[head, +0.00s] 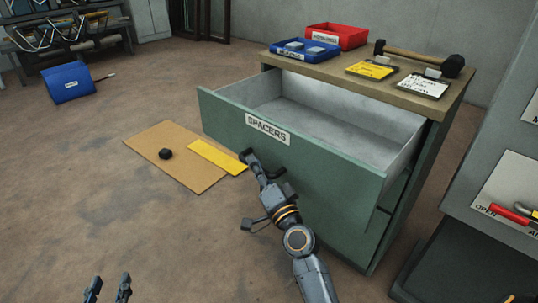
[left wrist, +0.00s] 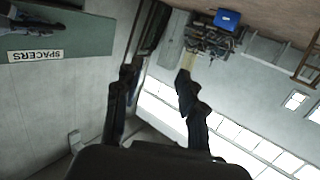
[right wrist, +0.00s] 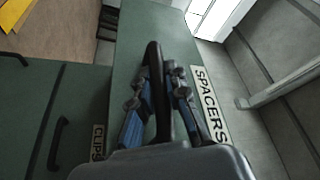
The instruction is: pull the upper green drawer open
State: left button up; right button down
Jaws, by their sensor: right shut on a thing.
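The upper green drawer (head: 310,150), labelled SPACERS, stands pulled far out of the cabinet, and its grey inside looks empty. Its front also shows in the right wrist view (right wrist: 140,40) and in the left wrist view (left wrist: 85,35). My right gripper (head: 252,163) is at the drawer front, just below the label. In the right wrist view its fingers are shut on the dark drawer handle (right wrist: 154,75). My left gripper (head: 108,284) is low at the bottom left of the head view, away from the drawer. Its fingers are apart with nothing between them (left wrist: 157,85).
The wooden cabinet top (head: 345,68) carries a blue bin (head: 305,52), a red bin (head: 337,36), a mallet (head: 415,56) and clipboards. A brown board (head: 180,170) lies on the floor left of the drawer. A grey cabinet (head: 500,150) stands close on the right.

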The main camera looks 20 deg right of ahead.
pick_arm(q)
jog(key=shift+s+a+f+g, duration=0.1)
jog(key=shift+s+f+g, duration=0.1)
jog(key=shift+f, duration=0.15)
jog(key=shift+s+a+f+g, duration=0.1)
jog(key=shift+f+g, duration=0.1)
jog(key=shift+f, duration=0.15)
pick_arm(e)
jog(key=shift+s+a, duration=0.25)
jog(key=shift+a, duration=0.3)
jog(key=c, duration=1.3)
grip_release()
jog(key=shift+c, duration=0.2)
jog(key=v, duration=1.2)
